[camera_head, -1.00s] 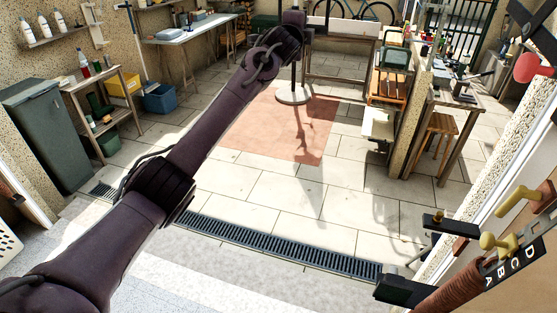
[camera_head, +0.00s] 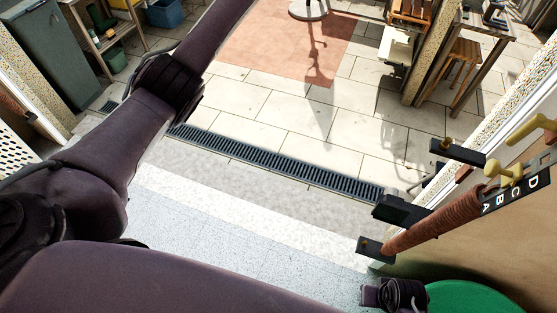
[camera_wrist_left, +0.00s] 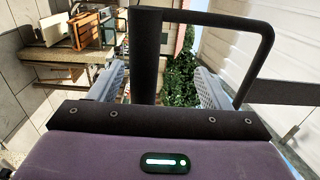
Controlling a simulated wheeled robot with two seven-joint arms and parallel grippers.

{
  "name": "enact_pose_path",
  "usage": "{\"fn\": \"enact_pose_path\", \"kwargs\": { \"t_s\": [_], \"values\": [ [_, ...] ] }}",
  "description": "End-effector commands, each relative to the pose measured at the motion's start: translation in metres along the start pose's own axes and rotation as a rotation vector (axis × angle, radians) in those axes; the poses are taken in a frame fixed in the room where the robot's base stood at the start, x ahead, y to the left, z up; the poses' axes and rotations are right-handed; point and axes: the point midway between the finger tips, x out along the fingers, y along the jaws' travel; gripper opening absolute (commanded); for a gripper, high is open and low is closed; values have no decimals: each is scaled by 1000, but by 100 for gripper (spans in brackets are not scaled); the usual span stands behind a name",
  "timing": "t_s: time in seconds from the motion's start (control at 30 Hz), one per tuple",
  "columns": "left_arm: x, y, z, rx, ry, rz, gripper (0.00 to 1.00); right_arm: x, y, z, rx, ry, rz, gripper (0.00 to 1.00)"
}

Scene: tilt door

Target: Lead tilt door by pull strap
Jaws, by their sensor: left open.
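In the left wrist view, the pull strap's black handle (camera_wrist_left: 147,60) is a closed loop with a thick bar and a thinner frame. A flat dark strap (camera_wrist_left: 290,93) runs from the loop to the right edge. My left gripper (camera_wrist_left: 163,88) is open. Its two grey fingers stand on either side of the thick bar, with the bar in the gap between them. I cannot tell whether either finger touches it. A pale ribbed panel (camera_wrist_left: 290,40), likely the tilt door, fills the right of that view. In the head view my left arm runs out of the top, so its gripper is hidden there.
A drain grate (camera_head: 275,160) crosses the tiled floor. A bench and stool (camera_head: 466,68) stand upper right. The middle floor is clear.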

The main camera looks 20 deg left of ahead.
Motion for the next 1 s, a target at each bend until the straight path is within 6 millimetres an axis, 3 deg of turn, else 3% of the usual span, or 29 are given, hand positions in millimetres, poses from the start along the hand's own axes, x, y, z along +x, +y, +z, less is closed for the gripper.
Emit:
{"fn": "enact_pose_path", "kwargs": {
  "t_s": [0.03,0.2,1.0],
  "values": [
    [0,2,0,1,0,3,78,0,0,0,0,0,0,52],
    [0,4,-1,1,0,7,100,0,0,0,0,0,0,52],
    [1,-8,-1,2,0,10,100,0,0,0,0,0,0,52]
  ]
}}
